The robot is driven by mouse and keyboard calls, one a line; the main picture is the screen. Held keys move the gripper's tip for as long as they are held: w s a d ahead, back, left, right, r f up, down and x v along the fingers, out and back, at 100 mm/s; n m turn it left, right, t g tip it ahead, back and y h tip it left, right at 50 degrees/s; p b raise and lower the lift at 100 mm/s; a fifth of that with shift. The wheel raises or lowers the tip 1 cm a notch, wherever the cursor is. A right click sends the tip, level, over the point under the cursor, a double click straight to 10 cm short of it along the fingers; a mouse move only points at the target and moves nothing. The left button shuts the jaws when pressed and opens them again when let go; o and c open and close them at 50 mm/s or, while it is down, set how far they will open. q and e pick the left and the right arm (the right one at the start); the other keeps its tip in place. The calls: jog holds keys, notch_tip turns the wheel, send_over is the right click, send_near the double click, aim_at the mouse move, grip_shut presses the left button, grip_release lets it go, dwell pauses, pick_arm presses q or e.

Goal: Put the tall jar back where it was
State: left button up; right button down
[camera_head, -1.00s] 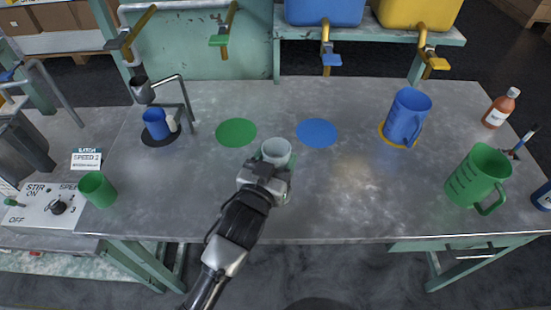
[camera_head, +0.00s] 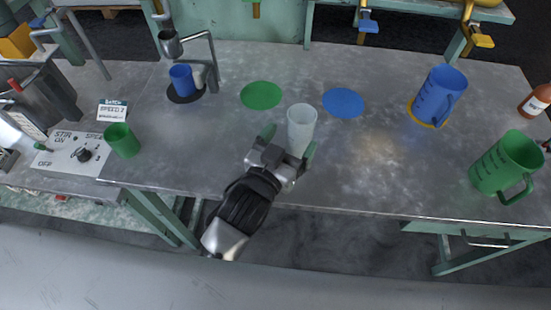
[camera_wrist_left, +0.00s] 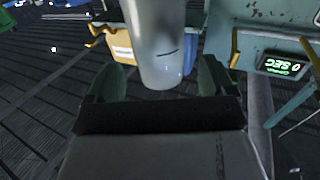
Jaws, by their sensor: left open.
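The tall jar (camera_head: 301,128) is a frosted, pale cylinder standing upright on the grey bench, in front of the gap between the green and blue discs. My left gripper (camera_head: 290,143) is open, with its green fingers on either side of the jar's lower part. In the left wrist view the jar (camera_wrist_left: 158,45) stands between the spread fingertips of my gripper (camera_wrist_left: 158,80), with visible gaps on both sides. A short dark mark shows on its wall. My right gripper is not in view.
A green disc (camera_head: 261,95) and a blue disc (camera_head: 343,102) lie behind the jar. A blue jug (camera_head: 436,98) stands on a yellow disc (camera_head: 417,119), a green jug (camera_head: 503,164) at right. A green cup (camera_head: 122,141) and a blue cup (camera_head: 182,78) are at left. The bench front is clear.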

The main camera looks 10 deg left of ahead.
pick_arm(q)
jog(key=v, duration=0.7)
jog(key=shift+b, duration=0.3)
